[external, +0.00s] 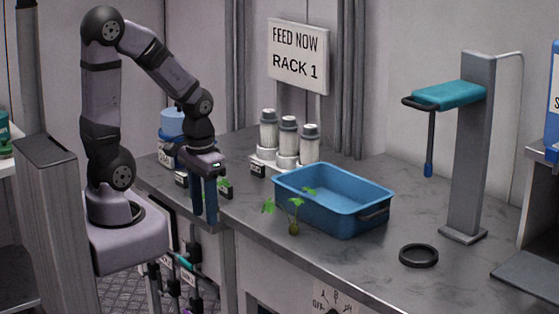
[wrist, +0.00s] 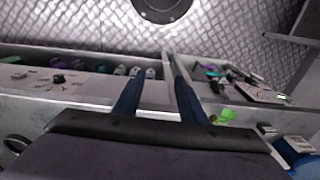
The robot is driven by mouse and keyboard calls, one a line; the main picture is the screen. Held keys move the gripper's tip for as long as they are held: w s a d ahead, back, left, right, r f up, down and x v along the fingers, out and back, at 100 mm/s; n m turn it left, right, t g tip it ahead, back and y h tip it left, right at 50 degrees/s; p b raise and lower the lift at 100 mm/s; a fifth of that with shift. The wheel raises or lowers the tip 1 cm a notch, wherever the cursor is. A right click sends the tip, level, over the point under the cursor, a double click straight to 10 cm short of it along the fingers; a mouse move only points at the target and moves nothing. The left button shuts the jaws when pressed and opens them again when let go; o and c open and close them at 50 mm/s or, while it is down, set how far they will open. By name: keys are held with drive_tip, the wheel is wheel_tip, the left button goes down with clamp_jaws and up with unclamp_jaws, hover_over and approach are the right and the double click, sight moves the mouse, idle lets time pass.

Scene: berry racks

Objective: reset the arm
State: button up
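My gripper (external: 204,216) hangs from my bent arm at the left end of the grey counter (external: 330,258), with its two blue fingers pointing down. In the wrist view the fingers of my gripper (wrist: 158,85) stand clearly apart with nothing between them. They point toward open drawers or shelves with small items and a quilted metallic surface beyond. My arm rises from its base at the left, bends at the top and comes down to the right. The exact gap between the fingertips and the counter edge is hard to tell.
A blue tub (external: 320,216) stands on the counter, with a small green plant (external: 294,227) at its front. White bottles (external: 288,138) stand behind it under a sign (external: 298,55). A grey stand (external: 472,150) and a black ring (external: 419,255) are at the right.

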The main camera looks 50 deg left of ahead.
wheel_tip(320, 180, up, 17)
drive_tip(key=s+p, duration=0.1)
drive_tip(key=p, duration=1.6)
drive_tip(key=shift+s+d+g, duration=0.15)
drive_tip(key=shift+d+g, duration=0.15)
drive_tip(key=shift+d, duration=0.15)
